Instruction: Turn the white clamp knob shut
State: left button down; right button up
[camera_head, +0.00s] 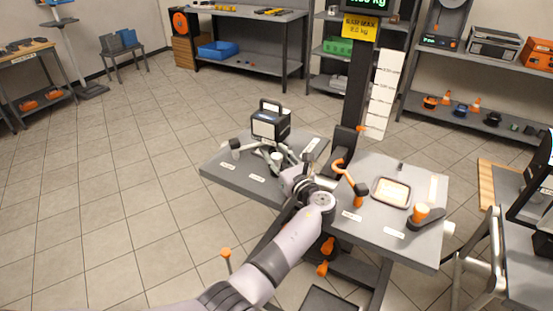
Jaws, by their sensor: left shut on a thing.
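My left arm reaches up from the bottom middle, and my left gripper (289,174) is at the right part of the left grey plate (226,177). It is shut, apparently on the white clamp knob, which is small and largely hidden by the gripper and wrist. A small white upright part (275,158) shows just beyond the fingers. Above it is a black box-shaped lamp (270,122) with a handle, over grey spread arms. How far the knob is turned cannot be told. My right gripper is out of view.
Right of the dark column (357,82), a grey table (430,253) holds an orange curved handle (350,180), a shallow tray (391,193) and an orange-topped grip (421,212). Shelves (260,62) stand at the back. The tiled floor at left is free.

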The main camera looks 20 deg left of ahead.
pick_arm(q)
jog(key=c, duration=1.2)
grip_release()
jog(key=v, duration=0.7)
jog(key=shift+s+d, duration=0.15)
jog(key=shift+s, duration=0.05)
